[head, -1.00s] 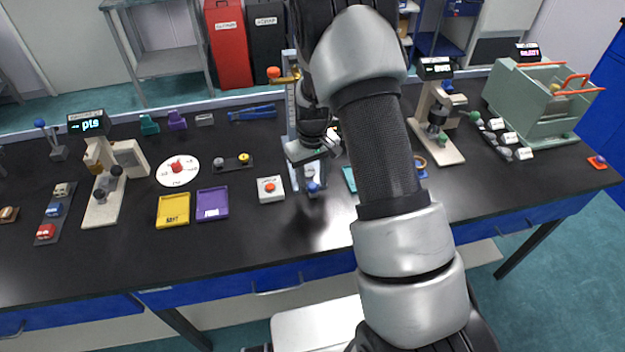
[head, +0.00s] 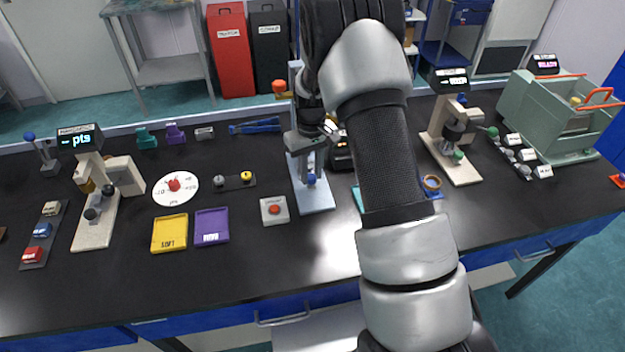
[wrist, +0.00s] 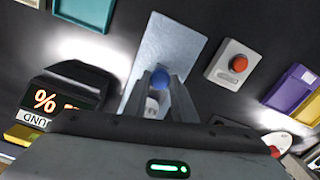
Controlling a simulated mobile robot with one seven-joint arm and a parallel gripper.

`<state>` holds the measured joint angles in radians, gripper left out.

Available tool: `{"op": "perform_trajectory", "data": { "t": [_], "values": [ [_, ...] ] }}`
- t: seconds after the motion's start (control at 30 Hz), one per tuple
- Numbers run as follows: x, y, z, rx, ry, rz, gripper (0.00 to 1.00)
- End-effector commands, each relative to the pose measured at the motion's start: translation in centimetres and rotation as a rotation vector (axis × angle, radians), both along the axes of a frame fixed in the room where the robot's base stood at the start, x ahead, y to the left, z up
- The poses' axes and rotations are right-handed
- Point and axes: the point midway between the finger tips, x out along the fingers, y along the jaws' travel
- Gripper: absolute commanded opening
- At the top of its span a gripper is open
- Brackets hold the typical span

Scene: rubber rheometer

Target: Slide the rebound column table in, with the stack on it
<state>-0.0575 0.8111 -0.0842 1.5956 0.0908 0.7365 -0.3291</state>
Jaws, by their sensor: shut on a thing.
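The rebound column (head: 294,105) is a pale blue upright on a flat pale blue base (head: 318,203), at the middle of the bench. My gripper (head: 311,172) is low over this base, pointing down, close in front of the upright. Its fingers are shut on a blue knob (head: 311,180). In the wrist view the blue knob (wrist: 161,78) shows between the two fingertips (wrist: 161,84), with bare base plate (wrist: 172,42) beyond it. A small pale round part (wrist: 152,106) shows between the fingers. The sliding table and its stack are mostly hidden by my gripper.
A red-button box (head: 275,210) stands just left of the base. A dark unit with a percent display (wrist: 50,101) stands close on the other side. Purple (head: 212,227) and yellow (head: 169,232) trays lie further left. Bare bench lies in front.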

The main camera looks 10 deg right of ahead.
Motion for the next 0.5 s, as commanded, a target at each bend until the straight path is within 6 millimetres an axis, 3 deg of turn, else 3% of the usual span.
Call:
{"op": "perform_trajectory", "data": {
  "t": [0.4,0.43,0.5],
  "values": [
    [0.28,-0.02,0.04,-0.001,-0.009,0.0,0.0],
    [0.28,-0.01,0.05,-0.001,-0.009,0.0,0.27],
    [0.21,-0.02,0.04,0.0,-0.007,0.0,0.39]
  ]
}}
